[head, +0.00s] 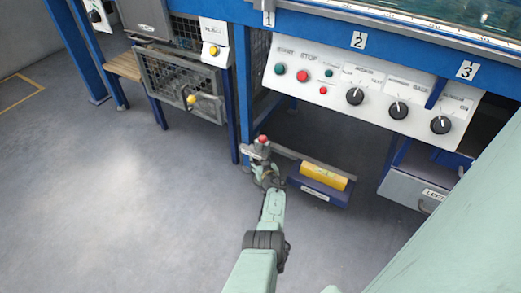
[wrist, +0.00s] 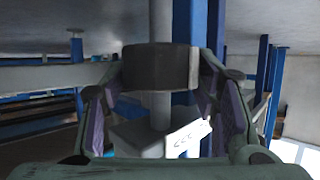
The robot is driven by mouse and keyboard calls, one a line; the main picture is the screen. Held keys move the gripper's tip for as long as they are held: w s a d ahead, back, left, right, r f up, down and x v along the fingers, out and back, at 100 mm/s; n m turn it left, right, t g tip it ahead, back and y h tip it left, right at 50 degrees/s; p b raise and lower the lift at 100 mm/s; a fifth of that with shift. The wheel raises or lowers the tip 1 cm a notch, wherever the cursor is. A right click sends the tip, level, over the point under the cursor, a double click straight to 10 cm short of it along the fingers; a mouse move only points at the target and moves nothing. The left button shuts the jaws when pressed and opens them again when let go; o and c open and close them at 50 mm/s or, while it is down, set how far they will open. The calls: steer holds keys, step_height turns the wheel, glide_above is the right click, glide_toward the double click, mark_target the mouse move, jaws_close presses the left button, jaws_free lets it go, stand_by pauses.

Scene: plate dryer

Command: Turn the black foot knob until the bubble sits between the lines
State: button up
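The black foot knob (wrist: 160,68) is a dark, short, wide cylinder on a pale grey post, in the upper middle of the wrist view. My gripper (wrist: 160,72) has one finger on each side of it, close to its edges. I cannot tell whether the fingers press on it or stand slightly apart. In the head view my gripper (head: 264,164) is low by the blue frame leg, and the knob cannot be made out there. The bubble and its lines cannot be made out in either view.
A white tag (wrist: 188,138) hangs below the knob at right. A yellow bar (head: 322,178) on a blue pedal (head: 318,194) is right of my gripper. A red knob (head: 263,139) stands just above it. The control panel (head: 375,93) overhangs behind. Floor at left is clear.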

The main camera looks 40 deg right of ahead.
steer(key=c, duration=0.7)
steer(key=shift+d+f+n+t+y+b, duration=0.15)
steer(key=shift+n+t+y+b, duration=0.25)
steer(key=shift+n+y+b, duration=0.9)
steer(key=shift+b, duration=0.25)
steer(key=shift+n+y, duration=0.3)
steer(key=shift+y, duration=0.1)
steer(key=shift+a, duration=0.2)
steer(key=o, duration=1.2)
steer(key=shift+r, duration=0.2)
